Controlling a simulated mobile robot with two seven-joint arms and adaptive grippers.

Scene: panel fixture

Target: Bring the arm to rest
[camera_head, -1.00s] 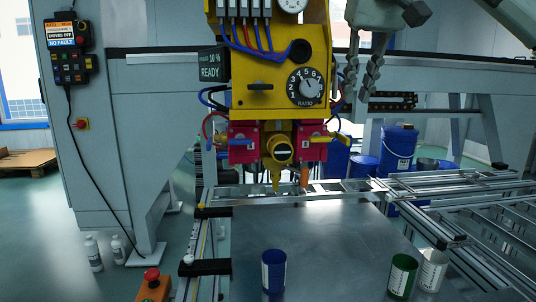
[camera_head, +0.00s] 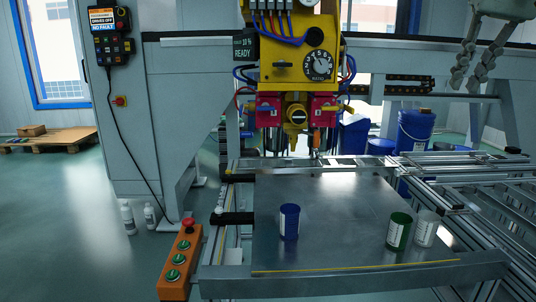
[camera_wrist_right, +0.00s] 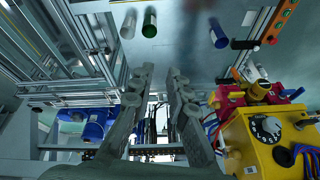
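My right gripper (camera_head: 465,78) hangs at the upper right of the head view, its two grey fingers apart with nothing between them. The fingers also show apart in the right wrist view (camera_wrist_right: 158,85). The gripper touches nothing that I can see. My left gripper is in neither view. The yellow dosing head (camera_head: 285,70) with its ratio dial stands to the left of my right gripper in the head view.
A blue cup (camera_head: 289,222), a green cup (camera_head: 398,231) and a white cup (camera_head: 425,229) stand on the metal panel (camera_head: 335,205). An orange button box (camera_head: 180,265) is at its left. Rails (camera_head: 480,205) run along the right.

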